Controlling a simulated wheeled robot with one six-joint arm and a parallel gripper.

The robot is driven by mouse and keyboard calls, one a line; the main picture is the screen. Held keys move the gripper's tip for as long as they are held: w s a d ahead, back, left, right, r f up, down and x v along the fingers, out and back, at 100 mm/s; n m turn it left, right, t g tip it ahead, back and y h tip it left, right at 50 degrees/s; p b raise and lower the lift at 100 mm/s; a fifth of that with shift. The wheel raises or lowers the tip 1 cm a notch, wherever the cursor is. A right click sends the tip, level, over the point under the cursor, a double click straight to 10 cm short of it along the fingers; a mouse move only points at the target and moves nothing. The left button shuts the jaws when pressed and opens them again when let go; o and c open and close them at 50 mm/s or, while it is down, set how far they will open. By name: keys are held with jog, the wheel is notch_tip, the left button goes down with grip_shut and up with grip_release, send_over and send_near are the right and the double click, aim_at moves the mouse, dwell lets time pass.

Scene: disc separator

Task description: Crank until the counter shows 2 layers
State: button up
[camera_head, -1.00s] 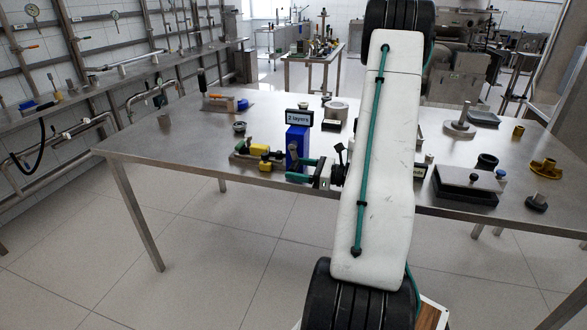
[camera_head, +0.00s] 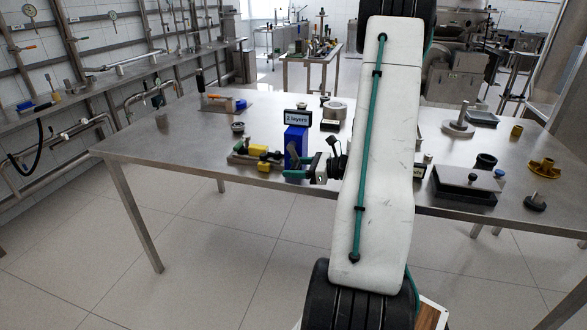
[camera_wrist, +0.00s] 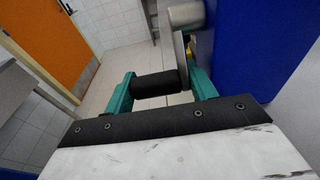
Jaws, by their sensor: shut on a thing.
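The blue disc separator (camera_head: 294,143) stands at the table's near edge in the head view. Its counter sign (camera_head: 297,117) on top reads "2 layers". The separator's blue side (camera_wrist: 258,55) fills the right of the wrist view. My gripper (camera_wrist: 160,88) has its teal fingers on both ends of the black crank handle (camera_wrist: 156,85), shut on it. The grey crank arm (camera_wrist: 182,45) rises from the handle's right end, beside the blue body. In the head view my gripper (camera_head: 312,167) is at the separator's right front, and the handle is hard to make out there.
Yellow and green parts (camera_head: 258,160) sit left of the separator. A dark box with a grey lid (camera_head: 466,183) and several loose parts lie right of my arm. An orange door (camera_wrist: 60,35) shows in the wrist view.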

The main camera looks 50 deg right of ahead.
jog(key=shift+s+a+g, duration=0.2)
jog(key=shift+s+g, duration=0.2)
jog(key=shift+g, duration=0.4)
jog(key=o, duration=0.8)
jog(key=shift+r, duration=0.1)
jog(key=shift+c, duration=0.2)
jog(key=shift+d, duration=0.15)
jog(key=shift+s+d+r, duration=0.15)
jog(key=shift+s, duration=0.15)
jog(key=v, duration=0.7)
jog(key=shift+s, duration=0.1)
